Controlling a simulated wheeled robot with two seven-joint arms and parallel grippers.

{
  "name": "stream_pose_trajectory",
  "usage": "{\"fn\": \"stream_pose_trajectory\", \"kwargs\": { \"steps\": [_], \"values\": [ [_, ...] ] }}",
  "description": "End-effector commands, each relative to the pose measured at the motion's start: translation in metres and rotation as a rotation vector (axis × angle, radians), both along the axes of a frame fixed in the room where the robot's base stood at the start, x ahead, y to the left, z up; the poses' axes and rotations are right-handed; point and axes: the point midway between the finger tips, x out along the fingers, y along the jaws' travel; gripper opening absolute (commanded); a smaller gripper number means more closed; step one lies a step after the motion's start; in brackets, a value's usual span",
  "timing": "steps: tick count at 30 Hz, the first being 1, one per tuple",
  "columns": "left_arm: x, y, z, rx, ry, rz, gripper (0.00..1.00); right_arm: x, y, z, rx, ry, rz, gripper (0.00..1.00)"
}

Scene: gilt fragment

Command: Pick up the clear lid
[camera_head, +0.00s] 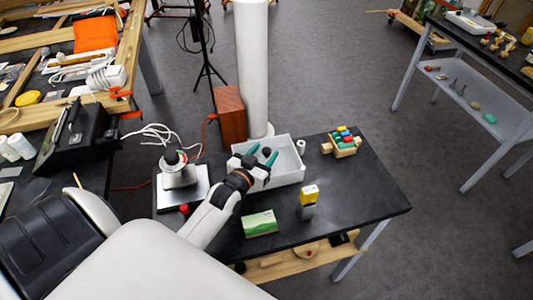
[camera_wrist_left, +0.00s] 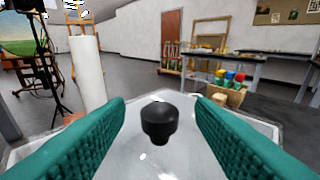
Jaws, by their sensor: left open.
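The clear lid (camera_wrist_left: 160,122) shows in the left wrist view mainly by its round black knob, with a pale see-through surface below it. The knob also shows in the head view (camera_head: 266,152) as a small dark spot in the white tray (camera_head: 291,176). The lid's clear rim is hard to make out. My left gripper (camera_head: 262,154) is open over the tray, its two teal fingers one on each side of the knob, with gaps on both sides. In the left wrist view the gripper (camera_wrist_left: 160,108) holds nothing. My right gripper is not in view.
On the black table (camera_head: 365,195) are a silver device (camera_head: 180,176) on the left, a yellow-and-grey item (camera_head: 308,200), a green-and-white box (camera_head: 260,224) and a wooden rack of coloured pieces (camera_head: 343,145). A white column (camera_head: 252,70) stands behind. The table's right part is clear.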

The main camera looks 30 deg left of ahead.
Motion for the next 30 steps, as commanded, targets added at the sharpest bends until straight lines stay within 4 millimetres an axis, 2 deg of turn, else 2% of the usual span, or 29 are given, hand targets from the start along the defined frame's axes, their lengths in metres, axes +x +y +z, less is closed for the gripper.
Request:
{"fn": "stream_pose_trajectory", "kwargs": {
  "steps": [4,12,21,30],
  "values": [
    [0.017,0.001,-0.001,0.0,-0.001,0.0,0.49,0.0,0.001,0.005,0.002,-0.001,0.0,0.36],
    [0.019,0.002,-0.003,0.001,0.001,0.0,0.49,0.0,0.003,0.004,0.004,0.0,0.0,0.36],
    [0.019,0.002,-0.003,0.001,0.0,0.0,0.01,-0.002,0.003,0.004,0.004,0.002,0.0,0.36],
    [0.019,0.002,0.004,0.001,-0.003,0.0,0.01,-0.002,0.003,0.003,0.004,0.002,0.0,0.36]
  ]
}}
